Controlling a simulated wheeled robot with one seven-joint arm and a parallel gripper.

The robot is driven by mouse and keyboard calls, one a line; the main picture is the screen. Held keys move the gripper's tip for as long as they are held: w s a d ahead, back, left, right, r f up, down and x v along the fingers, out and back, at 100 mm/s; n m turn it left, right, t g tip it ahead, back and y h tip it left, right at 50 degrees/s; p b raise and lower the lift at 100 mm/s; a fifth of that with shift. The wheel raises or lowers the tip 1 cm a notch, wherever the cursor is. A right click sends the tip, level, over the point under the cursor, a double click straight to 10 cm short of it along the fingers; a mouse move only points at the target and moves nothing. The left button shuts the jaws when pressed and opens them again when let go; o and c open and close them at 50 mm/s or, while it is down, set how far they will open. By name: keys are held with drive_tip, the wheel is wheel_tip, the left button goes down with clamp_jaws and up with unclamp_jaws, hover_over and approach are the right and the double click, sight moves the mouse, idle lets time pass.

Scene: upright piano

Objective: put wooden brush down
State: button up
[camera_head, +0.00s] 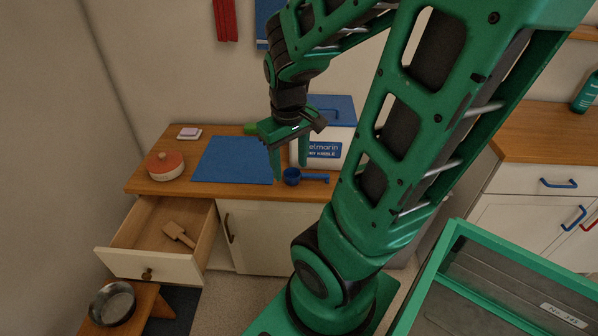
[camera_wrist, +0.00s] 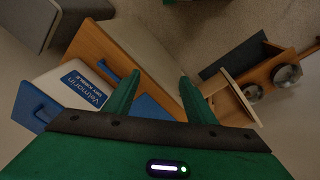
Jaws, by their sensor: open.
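The wooden brush (camera_head: 179,234) lies inside the open drawer (camera_head: 152,265), on the drawer's floor towards its right side. My gripper (camera_head: 290,176) is open and empty. It hangs above the counter near the blue scoop (camera_head: 292,177), to the right of the drawer and well apart from the brush. In the wrist view my gripper (camera_wrist: 155,90) shows two spread green fingers with nothing between them. The drawer front (camera_wrist: 243,100) shows to the right of the fingers in that view. I cannot make out the brush there.
A blue mat (camera_head: 233,160), a red-lidded pot (camera_head: 166,166) and a white box with a blue lid (camera_head: 325,135) are on the wooden counter. A pan (camera_head: 113,304) sits on a low wooden surface at the lower left.

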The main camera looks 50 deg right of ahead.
drive_tip(key=s+a+r+m+g+y, duration=0.1)
drive_tip(key=s+a+r+m, duration=0.2)
drive_tip(key=s, duration=0.4)
drive_tip(key=shift+s+a+r, duration=0.3)
drive_tip(key=shift+a+r, duration=0.35)
drive_tip(key=shift+a, duration=0.2)
drive_tip(key=shift+w+f, duration=0.25)
drive_tip(key=shift+w, duration=0.4)
